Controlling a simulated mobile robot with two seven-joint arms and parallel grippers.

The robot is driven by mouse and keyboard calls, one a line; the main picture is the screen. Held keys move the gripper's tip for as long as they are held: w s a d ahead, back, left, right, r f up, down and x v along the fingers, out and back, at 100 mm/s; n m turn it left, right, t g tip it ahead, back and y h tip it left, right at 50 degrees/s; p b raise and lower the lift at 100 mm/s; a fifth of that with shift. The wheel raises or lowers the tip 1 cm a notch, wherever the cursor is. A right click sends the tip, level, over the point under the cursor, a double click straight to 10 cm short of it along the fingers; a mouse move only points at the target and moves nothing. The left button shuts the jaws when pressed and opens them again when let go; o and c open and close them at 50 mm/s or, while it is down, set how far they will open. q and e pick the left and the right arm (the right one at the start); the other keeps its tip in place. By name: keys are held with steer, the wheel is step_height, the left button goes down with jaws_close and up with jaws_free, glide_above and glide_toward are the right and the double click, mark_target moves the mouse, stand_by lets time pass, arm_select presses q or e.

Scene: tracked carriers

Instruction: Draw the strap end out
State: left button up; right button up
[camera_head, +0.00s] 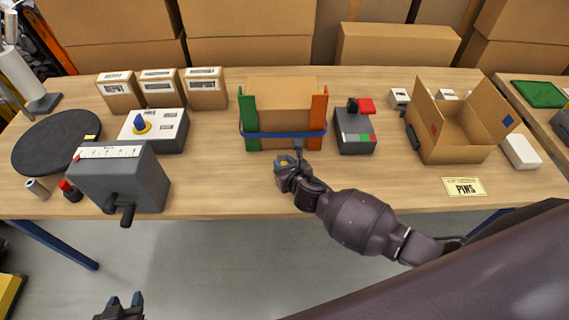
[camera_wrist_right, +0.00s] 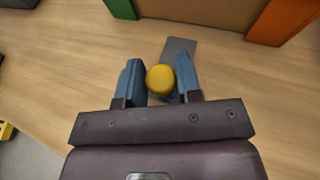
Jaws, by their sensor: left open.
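A blue strap (camera_head: 283,135) runs across the front of a cardboard box (camera_head: 283,95) between a green upright (camera_head: 249,118) and an orange upright (camera_head: 318,118). My left gripper (camera_head: 122,306) is open and empty at the bottom left, off the table.
A grey crank box (camera_head: 120,180) stands at the front left, near a black disc (camera_head: 56,141). A dark device (camera_head: 355,133) with a red part stands right of the orange upright. An open carton (camera_head: 455,150) and a PINS card (camera_head: 464,187) are further right.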

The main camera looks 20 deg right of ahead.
steer(key=shift+o, duration=0.5)
steer(key=shift+s, duration=0.2)
steer(key=shift+s, duration=0.15)
steer(key=p+v, duration=0.1)
steer(key=v, duration=0.9)
steer(key=shift+s+r, duration=0.15)
steer(key=shift+s, duration=0.1)
